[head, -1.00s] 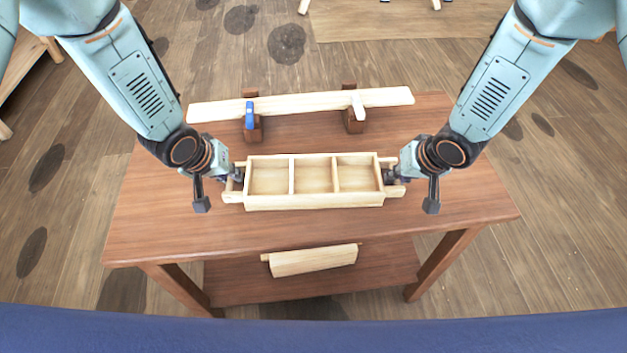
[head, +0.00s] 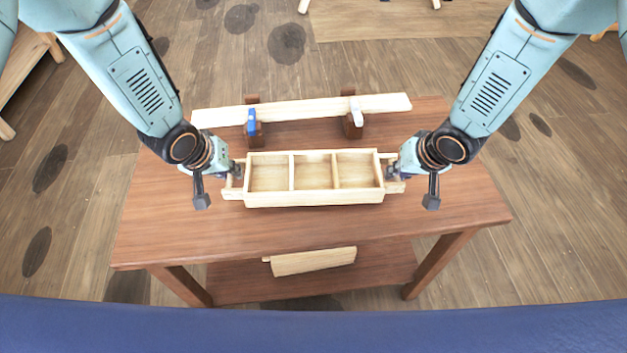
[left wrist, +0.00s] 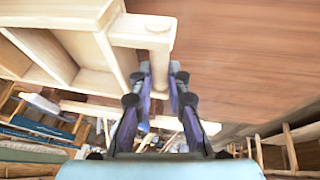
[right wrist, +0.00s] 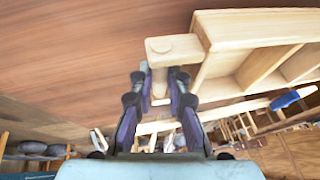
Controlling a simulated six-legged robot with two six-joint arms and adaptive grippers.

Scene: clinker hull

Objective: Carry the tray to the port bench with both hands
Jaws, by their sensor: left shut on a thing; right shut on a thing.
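The tray (head: 315,199) is pale wood with three empty compartments and a handle at each end. It is level over the brown workbench (head: 190,235) in the head view, seemingly just clear of its top. My left gripper (head: 238,171) is shut on the tray's left handle; the left wrist view shows its fingers (left wrist: 160,80) on both sides of the handle post. My right gripper (head: 390,173) is shut on the right handle, and its fingers (right wrist: 160,82) straddle the post in the right wrist view. I cannot tell which bench is the port one.
Behind the tray, a pale plank (head: 300,108) lies across two brown blocks, with a blue clamp (head: 251,122) and a whitish one (head: 357,112). A pale wooden piece (head: 313,261) lies on the lower shelf. A wooden bench (head: 22,75) stands at the far left. Floor is open on both sides.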

